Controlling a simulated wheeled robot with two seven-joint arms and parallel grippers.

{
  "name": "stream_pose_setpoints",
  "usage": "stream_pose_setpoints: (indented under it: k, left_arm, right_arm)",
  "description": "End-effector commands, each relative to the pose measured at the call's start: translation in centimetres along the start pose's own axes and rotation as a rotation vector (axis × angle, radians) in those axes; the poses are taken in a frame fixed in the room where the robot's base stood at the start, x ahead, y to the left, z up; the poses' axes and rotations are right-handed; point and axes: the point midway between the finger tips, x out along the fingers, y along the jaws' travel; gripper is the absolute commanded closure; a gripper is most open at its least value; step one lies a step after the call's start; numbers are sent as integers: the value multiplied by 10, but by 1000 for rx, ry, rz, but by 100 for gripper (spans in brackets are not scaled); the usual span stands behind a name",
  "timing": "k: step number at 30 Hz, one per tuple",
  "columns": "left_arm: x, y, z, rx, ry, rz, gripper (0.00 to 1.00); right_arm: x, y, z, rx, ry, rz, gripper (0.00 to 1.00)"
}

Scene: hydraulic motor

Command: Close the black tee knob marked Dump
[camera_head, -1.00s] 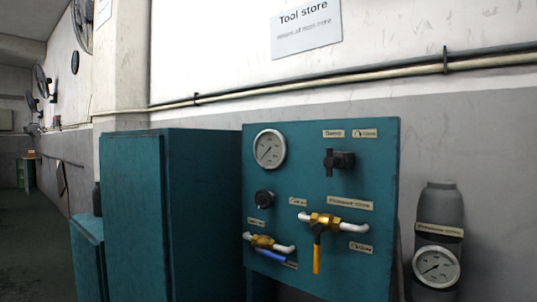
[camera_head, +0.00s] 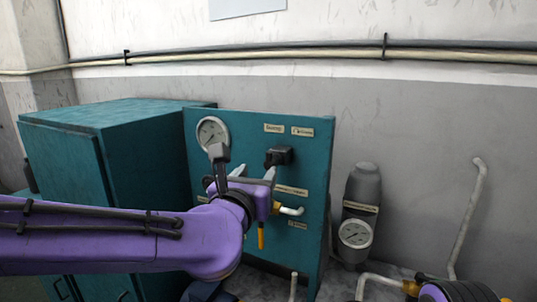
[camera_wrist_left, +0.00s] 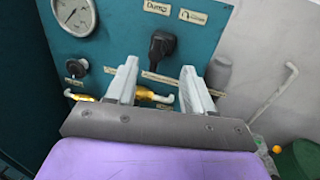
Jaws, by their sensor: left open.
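The black tee knob (camera_head: 279,156) sits on the upper right of the teal panel (camera_head: 318,150), under the Dump label (camera_head: 274,128). In the left wrist view the knob (camera_wrist_left: 162,45) shows with its handle pointing down, below the Dump label (camera_wrist_left: 157,7). My left gripper (camera_head: 254,171) is open and empty in front of the panel, just below and left of the knob in the head view. In the wrist view its fingers (camera_wrist_left: 160,68) stand either side of the knob's line, with the knob beyond the tips. Contact is not visible. My right gripper is not in view.
A pressure gauge (camera_head: 212,132) is on the panel's upper left. A yellow-handled valve (camera_head: 261,236) hangs below, partly behind my arm. A teal cabinet (camera_head: 70,160) stands left. A grey cylinder (camera_head: 364,185) with a gauge and a bent pipe (camera_head: 467,215) stand right.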

Motion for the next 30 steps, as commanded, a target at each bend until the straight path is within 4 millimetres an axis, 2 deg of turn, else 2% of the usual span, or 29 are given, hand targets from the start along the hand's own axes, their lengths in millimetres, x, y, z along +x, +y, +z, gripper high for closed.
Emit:
stream_pose_setpoints:
  k: [9, 12, 17, 24, 29, 30]
  left_arm:
    - [69, 0, 2, 6, 5, 2, 48]
    - [86, 1, 1, 6, 5, 3, 48]
    - [98, 0, -2, 6, 5, 1, 48]
    - [99, 1, -4, 6, 4, 1, 48]
    - [99, 1, -4, 6, 4, 1, 99]
    - [99, 1, -4, 6, 4, 1, 99]
  right_arm:
    - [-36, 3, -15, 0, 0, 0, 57]
    - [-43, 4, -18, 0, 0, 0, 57]
    - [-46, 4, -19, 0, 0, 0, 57]
    - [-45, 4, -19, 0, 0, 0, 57]
    - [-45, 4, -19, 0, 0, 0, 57]
    - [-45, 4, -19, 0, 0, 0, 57]
